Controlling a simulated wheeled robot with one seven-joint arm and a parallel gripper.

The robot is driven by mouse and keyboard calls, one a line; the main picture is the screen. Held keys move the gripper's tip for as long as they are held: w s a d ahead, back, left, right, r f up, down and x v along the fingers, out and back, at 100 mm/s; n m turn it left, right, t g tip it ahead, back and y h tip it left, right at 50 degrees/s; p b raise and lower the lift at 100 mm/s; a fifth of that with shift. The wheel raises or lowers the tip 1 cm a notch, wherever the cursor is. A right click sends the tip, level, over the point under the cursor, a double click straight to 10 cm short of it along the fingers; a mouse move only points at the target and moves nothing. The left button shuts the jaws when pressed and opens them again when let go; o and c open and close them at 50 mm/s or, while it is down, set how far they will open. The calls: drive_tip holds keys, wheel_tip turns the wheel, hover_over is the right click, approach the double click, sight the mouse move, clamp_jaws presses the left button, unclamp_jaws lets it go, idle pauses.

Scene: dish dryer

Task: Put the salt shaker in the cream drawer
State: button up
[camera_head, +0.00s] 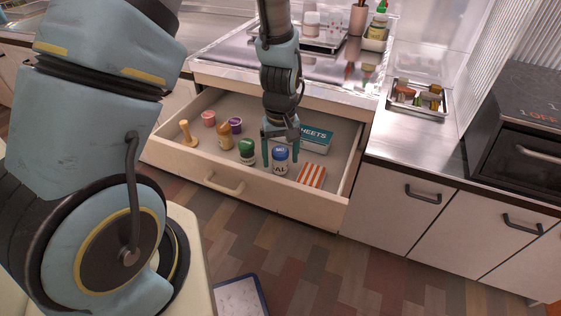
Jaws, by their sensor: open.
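The cream drawer (240,182) is pulled open below the counter, near the middle of the head view. The salt shaker (280,166), white with a blue cap and dark lettering, stands upright inside it, toward the front right. My gripper (281,156) is over the drawer, pointing down. Its teal fingers are apart, one on each side of the shaker's cap. I cannot tell whether either finger touches it. The shaker's lower body shows clear of the fingers.
The drawer also holds a green-capped bottle (247,151), an amber bottle (225,136), a wooden pestle-like item (188,134), small red and purple jars, a teal box (316,138) and a striped box (311,176). The counter (420,145) holds a tray of small jars (419,96).

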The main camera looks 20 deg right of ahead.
wheel_tip(320, 180, up, 10)
drive_tip(key=shift+f, duration=0.15)
drive_tip(key=a+r, duration=0.4)
drive_tip(key=a, duration=0.8)
drive_tip(key=w+a+r+t, duration=0.1)
drive_tip(key=a+r, duration=0.3)
drive_tip(key=a, duration=0.9)
drive_tip(key=shift+w+a+r+t, duration=0.15)
drive_tip(key=shift+w+a+t, duration=0.05)
drive_tip(key=shift+a+t, duration=0.1)
wheel_tip(320, 180, up, 8)
drive_tip(key=p, duration=0.7)
drive_tip(key=shift+f+p, duration=0.2)
drive_tip(key=shift+p, duration=0.15)
